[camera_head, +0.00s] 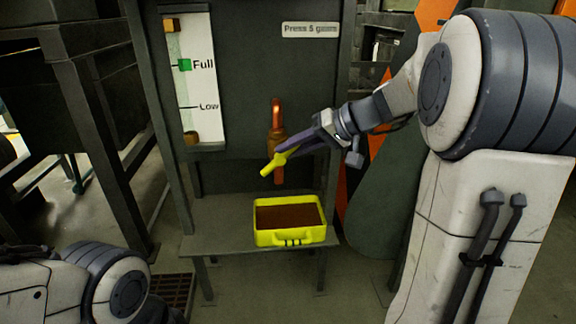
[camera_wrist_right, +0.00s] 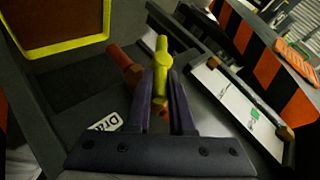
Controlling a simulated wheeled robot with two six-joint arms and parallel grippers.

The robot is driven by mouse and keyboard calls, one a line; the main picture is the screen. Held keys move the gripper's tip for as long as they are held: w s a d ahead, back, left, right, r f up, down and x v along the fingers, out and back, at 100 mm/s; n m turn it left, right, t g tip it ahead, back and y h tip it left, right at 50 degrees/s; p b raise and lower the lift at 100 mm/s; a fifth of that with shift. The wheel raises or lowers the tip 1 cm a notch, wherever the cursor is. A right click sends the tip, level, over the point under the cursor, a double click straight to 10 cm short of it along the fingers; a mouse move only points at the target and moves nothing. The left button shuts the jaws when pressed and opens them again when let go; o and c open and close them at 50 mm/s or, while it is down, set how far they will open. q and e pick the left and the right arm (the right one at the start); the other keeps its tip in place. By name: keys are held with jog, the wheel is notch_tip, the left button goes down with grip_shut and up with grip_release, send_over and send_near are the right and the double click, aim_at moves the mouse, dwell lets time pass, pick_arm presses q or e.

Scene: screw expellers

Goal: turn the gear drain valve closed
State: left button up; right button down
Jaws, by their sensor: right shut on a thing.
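The gear drain valve has a yellow handle (camera_head: 274,163) on an orange-brown vertical pipe (camera_head: 278,140) at the front of the dark machine. In the head view the handle slants down to the left. My right gripper (camera_head: 290,148) reaches in from the right, its purple fingers at the handle. In the right wrist view the yellow handle (camera_wrist_right: 161,55) stands between the fingers of my right gripper (camera_wrist_right: 161,82), which is shut on it. The pipe (camera_wrist_right: 124,62) shows behind the fingers, partly hidden. My left arm shows at the lower left, with its gripper out of the picture.
A yellow tray (camera_head: 290,238) of brown material sits on a grey stand (camera_head: 215,240) below the valve. An orange-black striped panel (camera_head: 435,14) stands at the right.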

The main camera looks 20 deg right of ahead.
jog(key=shift+s+d+f+m+t+y+b, duration=0.15)
jog(key=shift+f+m+t+y+b, duration=0.45)
jog(key=shift+y+b, duration=0.75)
jog(key=shift+w+d+f+m+t+y+b, duration=0.1)
jog(key=shift+f+m+t+y+b, duration=0.15)
jog(key=shift+t+y+b, duration=1)
jog(key=shift+s+d+f+m+t+y+b, duration=0.2)
jog(key=shift+f+m+y+b, duration=0.5)
jog(key=shift+b, duration=1.15)
jog(key=shift+w+r+n, duration=0.1)
jog(key=shift+r+n, duration=0.15)
jog(key=shift+r, duration=0.05)
jog(key=c, duration=0.8)
grip_release()
jog(key=shift+a, duration=0.1)
